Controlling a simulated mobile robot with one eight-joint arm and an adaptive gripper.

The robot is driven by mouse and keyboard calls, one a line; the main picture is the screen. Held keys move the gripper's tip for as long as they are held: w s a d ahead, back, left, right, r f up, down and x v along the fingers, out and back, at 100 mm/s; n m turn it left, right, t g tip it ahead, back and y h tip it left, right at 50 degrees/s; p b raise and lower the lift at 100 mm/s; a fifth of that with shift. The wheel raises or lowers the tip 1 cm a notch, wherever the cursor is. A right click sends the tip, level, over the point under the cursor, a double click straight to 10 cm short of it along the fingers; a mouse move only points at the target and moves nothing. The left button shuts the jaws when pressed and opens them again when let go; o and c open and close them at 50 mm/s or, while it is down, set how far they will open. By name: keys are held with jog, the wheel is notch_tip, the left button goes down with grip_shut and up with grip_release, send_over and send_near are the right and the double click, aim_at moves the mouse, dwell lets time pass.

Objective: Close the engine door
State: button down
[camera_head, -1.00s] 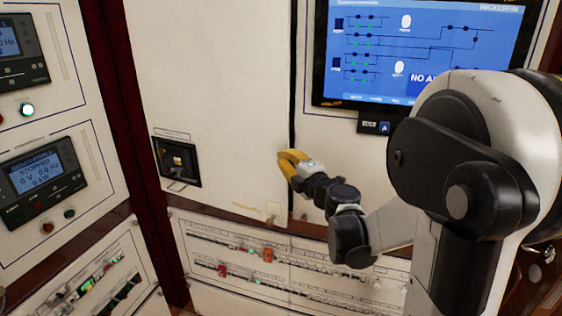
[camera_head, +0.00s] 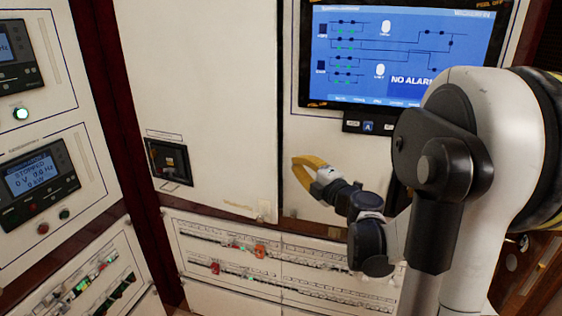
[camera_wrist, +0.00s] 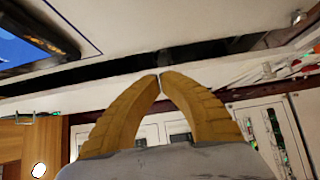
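A tall white cabinet door (camera_head: 215,100) with a black latch box (camera_head: 168,161) at its lower left fills the middle of the head view. I take it for the engine door. A thin dark line runs down its right edge; I cannot tell if it sits flush. My gripper (camera_head: 296,163) has yellow fingers and is just right of that edge, low on the panel. In the wrist view the fingertips (camera_wrist: 160,77) meet or nearly meet, with nothing seen between them. A dark gap crosses the panels behind them. I cannot tell if the fingers touch the door.
A blue display screen (camera_head: 400,55) is on the panel at upper right. A left panel carries control units (camera_head: 38,180) and buttons. Breaker rows (camera_head: 255,262) lie below the door. My arm covers the right side.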

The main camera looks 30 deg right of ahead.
jog(key=m+h+b, duration=0.2)
jog(key=b, duration=0.3)
send_near(270, 171)
jog(key=s+a+f, duration=0.2)
jog(key=a+f, duration=0.1)
jog(key=a, duration=0.3)
jog(key=w+d+b, duration=0.1)
jog(key=w, duration=0.2)
jog(key=w+d+b, duration=0.1)
jog(key=w, duration=0.3)
jog(key=w+d+b, duration=0.1)
jog(key=w, duration=0.3)
jog(key=shift+d+r, duration=0.1)
jog(key=shift+d, duration=0.1)
jog(key=shift+w+d+r, duration=0.1)
jog(key=shift+w+d, duration=0.2)
jog(key=shift+d, duration=0.2)
jog(key=shift+w+d, duration=0.1)
jog(key=w+d, duration=0.2)
jog(key=d, duration=0.1)
jog(key=w+d, duration=0.1)
jog(key=shift+w+d, duration=0.3)
jog(key=shift+d, duration=0.1)
jog(key=shift+r, duration=0.1)
